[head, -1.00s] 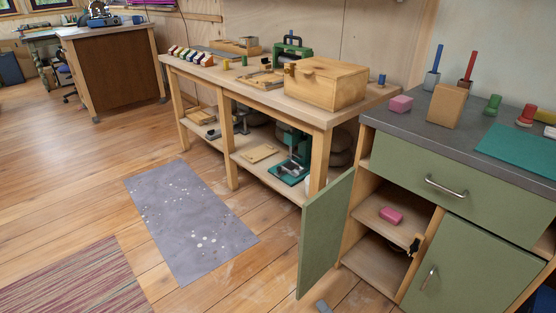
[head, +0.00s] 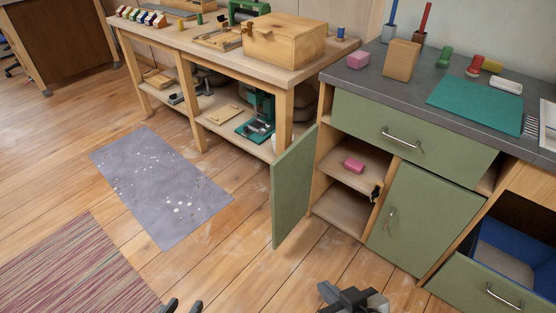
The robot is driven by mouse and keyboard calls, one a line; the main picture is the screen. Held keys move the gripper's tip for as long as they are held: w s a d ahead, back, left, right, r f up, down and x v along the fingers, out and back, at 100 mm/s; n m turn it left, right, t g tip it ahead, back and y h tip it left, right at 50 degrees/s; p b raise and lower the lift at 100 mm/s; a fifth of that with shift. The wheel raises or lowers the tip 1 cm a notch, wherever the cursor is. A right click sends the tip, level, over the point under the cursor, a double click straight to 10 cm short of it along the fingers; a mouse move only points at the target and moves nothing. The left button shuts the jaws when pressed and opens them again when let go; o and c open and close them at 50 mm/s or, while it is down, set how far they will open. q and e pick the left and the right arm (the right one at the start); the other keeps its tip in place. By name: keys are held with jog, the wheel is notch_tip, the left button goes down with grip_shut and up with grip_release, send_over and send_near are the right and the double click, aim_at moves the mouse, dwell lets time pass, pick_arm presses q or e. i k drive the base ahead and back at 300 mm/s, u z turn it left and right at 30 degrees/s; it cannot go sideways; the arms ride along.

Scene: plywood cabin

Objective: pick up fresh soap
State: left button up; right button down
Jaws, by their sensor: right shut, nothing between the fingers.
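A bright pink soap bar (head: 354,165) lies on the upper shelf inside the open green cabinet. A paler pink block (head: 358,60) sits on the grey counter above, near its left end; I cannot tell which of the two is the fresh soap. My right gripper (head: 340,296) is shut and empty at the bottom, over the floor in front of the cabinet and well apart from the soap.
The cabinet's left door (head: 294,188) stands open, sticking out left of the shelves. The right door (head: 425,218) is closed. A lower drawer (head: 490,290) is pulled out at the right. A workbench (head: 180,60) stands left.

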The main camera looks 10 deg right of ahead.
aim_at(356, 166)
jog(key=u, duration=0.8)
jog(key=i, duration=2.25)
jog(key=z, duration=2.9)
